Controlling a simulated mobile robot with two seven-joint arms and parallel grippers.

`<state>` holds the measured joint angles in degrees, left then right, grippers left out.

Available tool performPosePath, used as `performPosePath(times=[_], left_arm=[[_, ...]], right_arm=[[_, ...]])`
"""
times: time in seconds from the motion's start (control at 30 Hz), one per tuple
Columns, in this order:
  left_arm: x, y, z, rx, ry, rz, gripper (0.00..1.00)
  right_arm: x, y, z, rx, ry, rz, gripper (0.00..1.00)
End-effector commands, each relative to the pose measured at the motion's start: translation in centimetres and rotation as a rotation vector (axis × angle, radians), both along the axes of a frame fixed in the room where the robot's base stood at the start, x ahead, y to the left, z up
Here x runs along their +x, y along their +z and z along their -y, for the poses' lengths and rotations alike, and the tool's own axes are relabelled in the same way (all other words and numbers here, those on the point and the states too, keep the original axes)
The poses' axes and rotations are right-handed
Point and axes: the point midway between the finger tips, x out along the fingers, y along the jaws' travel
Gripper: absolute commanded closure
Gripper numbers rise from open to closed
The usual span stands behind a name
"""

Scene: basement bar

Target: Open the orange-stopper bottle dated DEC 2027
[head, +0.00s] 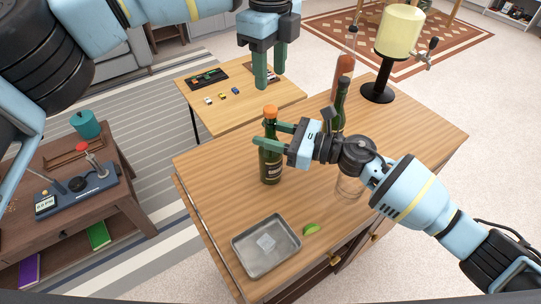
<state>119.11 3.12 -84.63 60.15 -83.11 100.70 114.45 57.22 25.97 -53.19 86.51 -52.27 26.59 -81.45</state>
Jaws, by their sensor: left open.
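A dark green bottle with an orange stopper (270,168) stands upright on the wooden counter, the stopper still in its top. Its label is too small to read a date. My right gripper (261,133) reaches in from the right, with one finger on the near side and one on the far side of the bottle's upper part; it looks shut on it. My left gripper (262,85) is open and empty, pointing down above and behind the bottle, apart from the stopper. Another dark green bottle (341,103) stands farther back, partly hidden by my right gripper.
On the counter (225,180) are a metal tray (250,263), a lime wedge (311,229), a clear glass (349,187) partly behind my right arm, a tall reddish-brown object (345,66) and a yellow dispenser (398,30). A low table (215,115) stands behind.

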Motion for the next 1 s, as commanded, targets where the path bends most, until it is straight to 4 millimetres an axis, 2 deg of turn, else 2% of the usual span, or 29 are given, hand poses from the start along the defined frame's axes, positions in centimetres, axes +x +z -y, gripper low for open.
performPosePath(times=[0.03,0.3,0.4,0.5,0.73,0.87,1.0], left_arm=[[-0.01,0.00,0.01,0.000,0.000,0.000,0.56],[0.00,0.00,0.00,0.000,0.000,0.000,0.56],[0.00,0.00,0.00,0.000,0.000,0.000,0.56],[0.00,0.00,0.00,0.000,0.000,0.000,0.48],[0.00,0.07,-0.02,-0.002,-0.036,0.000,0.48],[0.01,0.26,-0.12,-0.007,-0.153,0.000,0.48],[0.01,0.59,-0.25,-0.018,-0.360,0.001,0.48]], right_arm=[[-0.01,0.00,0.02,0.000,0.000,0.000,0.65],[-0.01,0.00,0.03,0.000,0.000,0.000,1.00],[-0.01,0.00,0.04,0.000,0.000,0.000,1.00],[-0.01,0.00,0.04,0.000,0.000,0.000,1.00],[-0.01,0.00,0.05,0.000,0.000,0.000,1.00],[-0.01,0.00,0.05,0.000,0.000,0.000,1.00],[-0.01,0.00,0.05,0.000,0.000,0.000,1.00]])
